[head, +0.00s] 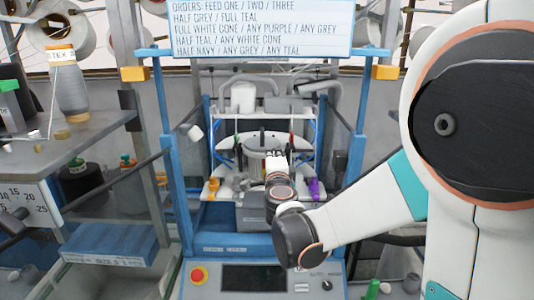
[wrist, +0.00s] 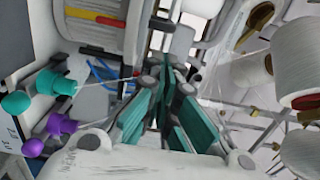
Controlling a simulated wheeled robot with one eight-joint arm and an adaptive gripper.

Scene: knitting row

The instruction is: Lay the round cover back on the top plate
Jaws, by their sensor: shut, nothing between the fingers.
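The knitting machine stands ahead in the head view, with a pale top plate (head: 228,188) inside its blue frame. A grey round piece (head: 262,143) with dark slots sits in the middle of the machine, partly behind my wrist; I cannot tell whether it is the round cover. My gripper (head: 276,154) is in front of it and small there. In the wrist view my gripper (wrist: 165,78) has its teal-padded fingers together, with nothing between them. No round cover shows clearly in the wrist view.
Teal and purple knobs (wrist: 62,125) are left of my fingers in the wrist view. Yarn cones (wrist: 300,60) are at right. Blue posts (head: 355,150) flank the machine. A control panel (head: 252,278) is below and a shelf (head: 75,135) with a grey cone is left.

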